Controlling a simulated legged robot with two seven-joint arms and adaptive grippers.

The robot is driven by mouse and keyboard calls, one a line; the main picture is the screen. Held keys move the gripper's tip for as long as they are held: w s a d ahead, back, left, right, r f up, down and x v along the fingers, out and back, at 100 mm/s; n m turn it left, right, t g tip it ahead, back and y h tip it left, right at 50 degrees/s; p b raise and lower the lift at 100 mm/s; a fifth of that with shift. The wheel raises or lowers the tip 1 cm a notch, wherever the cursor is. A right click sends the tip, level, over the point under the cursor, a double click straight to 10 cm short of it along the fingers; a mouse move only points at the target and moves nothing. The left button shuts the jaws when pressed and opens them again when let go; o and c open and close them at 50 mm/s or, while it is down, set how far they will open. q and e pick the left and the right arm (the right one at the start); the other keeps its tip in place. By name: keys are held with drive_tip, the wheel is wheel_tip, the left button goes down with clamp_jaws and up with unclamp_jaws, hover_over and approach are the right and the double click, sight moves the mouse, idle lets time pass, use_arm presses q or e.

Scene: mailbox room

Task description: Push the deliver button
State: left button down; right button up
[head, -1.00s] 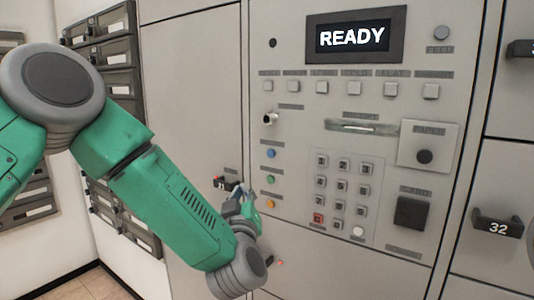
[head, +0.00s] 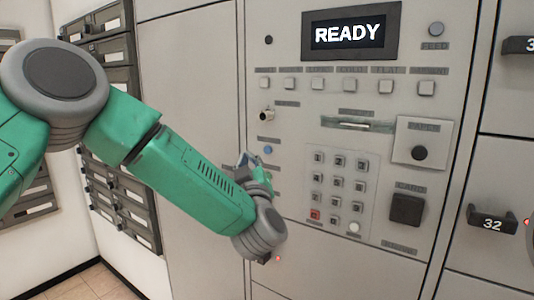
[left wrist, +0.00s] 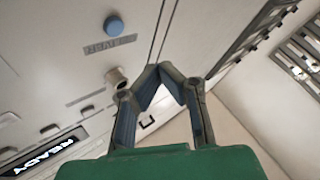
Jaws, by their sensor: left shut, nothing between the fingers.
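A round blue button (head: 267,149) sits on the grey control panel in the head view, under a small label. It also shows in the left wrist view (left wrist: 113,25), and the label beside it (left wrist: 108,44) appears to read "DELIVER", though it is blurred. My left gripper (head: 244,160) is just left of and slightly below the blue button in the head view, apart from it as far as I can see. In the left wrist view the gripper's fingertips (left wrist: 161,72) are together with nothing between them. My left gripper and wrist hide the buttons below the blue one. My right gripper is not in view.
A display (head: 349,32) reads "READY". A metal key knob (head: 266,115) protrudes above the blue button. A keypad (head: 339,187) and a dark card block (head: 407,209) are to the right. Dark mailboxes (head: 123,200) line the left wall.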

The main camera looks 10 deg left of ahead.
sight(260, 144)
use_arm(q)
drive_tip(key=shift+w+d, duration=0.25)
drive_tip(key=shift+w, duration=0.55)
drive_tip(key=shift+w+d, duration=0.2)
drive_tip(key=shift+w, duration=0.6)
drive_tip(key=shift+w+d, duration=0.25)
drive_tip(key=shift+w, duration=0.55)
drive_tip(key=shift+d, duration=0.25)
drive_tip(key=shift+a, duration=0.15)
drive_tip(key=shift+w, duration=0.1)
drive_tip(key=shift+w+d, duration=0.2)
drive_tip(key=shift+w, duration=0.05)
drive_tip(key=shift+w+d, duration=0.1)
drive_tip(key=shift+w, duration=0.25)
drive_tip(key=shift+s+r, duration=0.1)
drive_tip(key=shift+s, duration=0.05)
drive_tip(key=shift+s+a, duration=0.3)
drive_tip(key=shift+s, duration=0.35)
